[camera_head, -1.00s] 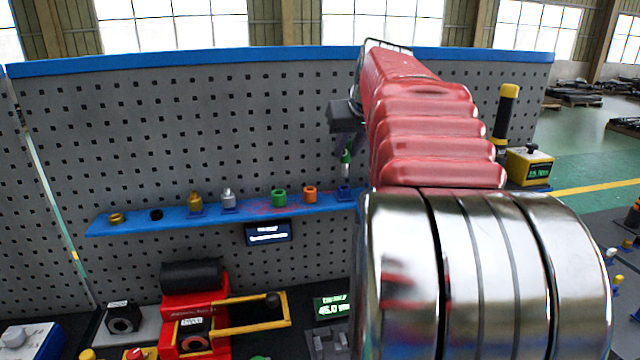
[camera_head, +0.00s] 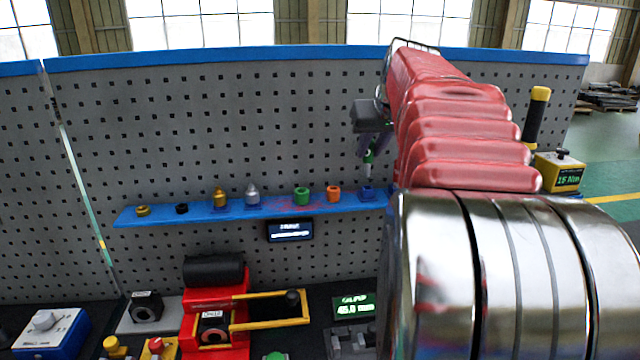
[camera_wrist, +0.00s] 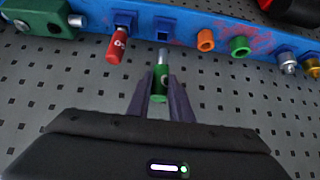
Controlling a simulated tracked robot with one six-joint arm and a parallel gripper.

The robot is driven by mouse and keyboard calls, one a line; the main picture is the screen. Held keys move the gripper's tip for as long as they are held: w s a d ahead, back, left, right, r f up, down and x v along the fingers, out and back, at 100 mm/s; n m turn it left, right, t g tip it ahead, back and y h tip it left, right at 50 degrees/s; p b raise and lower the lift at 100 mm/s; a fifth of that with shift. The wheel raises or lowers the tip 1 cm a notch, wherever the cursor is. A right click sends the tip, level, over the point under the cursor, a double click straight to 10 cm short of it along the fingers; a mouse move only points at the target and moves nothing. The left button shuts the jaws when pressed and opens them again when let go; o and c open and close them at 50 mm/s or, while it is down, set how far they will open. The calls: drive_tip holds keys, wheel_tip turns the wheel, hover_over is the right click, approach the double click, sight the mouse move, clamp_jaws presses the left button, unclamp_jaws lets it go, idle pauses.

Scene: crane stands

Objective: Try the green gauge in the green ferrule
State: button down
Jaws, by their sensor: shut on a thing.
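My gripper (camera_head: 368,150) is shut on the green gauge (camera_head: 369,158), a green handle with a silver pin. In the wrist view the gauge (camera_wrist: 159,88) sits between the two fingers (camera_wrist: 162,92), its pin pointing toward the shelf. In the head view it hangs above an empty-looking blue holder (camera_head: 366,192); whether the pin is clear of it is hard to tell. The green ferrule (camera_head: 301,196) is an open ring standing on the blue shelf, left of the gauge. It shows right of my gripper in the wrist view (camera_wrist: 239,46).
An orange ferrule (camera_head: 333,193) stands between the green ferrule and the blue holder. A red gauge (camera_wrist: 116,48) sits in another holder close to my gripper. Silver (camera_head: 252,195) and gold (camera_head: 220,198) pieces stand farther left. A pegboard (camera_head: 240,130) rises behind the shelf.

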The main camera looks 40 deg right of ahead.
drive_tip(key=shift+n+t+y, duration=0.4)
drive_tip(key=shift+n+y, duration=0.1)
drive_tip(key=shift+n, duration=0.3)
drive_tip(key=w+a, duration=0.1)
drive_tip(key=a, duration=0.1)
drive_tip(key=w+a+r, duration=0.1)
drive_tip(key=w+a, duration=0.3)
drive_tip(key=shift+a+r, duration=0.15)
drive_tip(key=shift+r, duration=0.2)
drive_tip(key=a+r, duration=0.1)
drive_tip(key=a, duration=0.1)
drive_tip(key=w+a+r+n+y, duration=0.1)
drive_tip(key=a, duration=0.1)
drive_tip(key=w+a+r+n, duration=0.1)
drive_tip(key=a, duration=0.1)
drive_tip(key=shift+w+a+y, duration=0.25)
drive_tip(key=shift+a+y, duration=0.05)
drive_tip(key=shift+a, duration=0.1)
drive_tip(key=shift+s+a+f+n, duration=0.1)
drive_tip(key=shift+f+n, duration=0.05)
drive_tip(key=shift+n, duration=0.25)
drive_tip(key=shift+f, duration=0.15)
hover_over(305, 193)
drive_tip(key=shift+f, duration=2.75)
drive_tip(key=shift+f, duration=1.6)
drive_tip(key=shift+r, duration=0.2)
wheel_tip(305, 193, up, 6)
drive_tip(key=shift+r, duration=0.15)
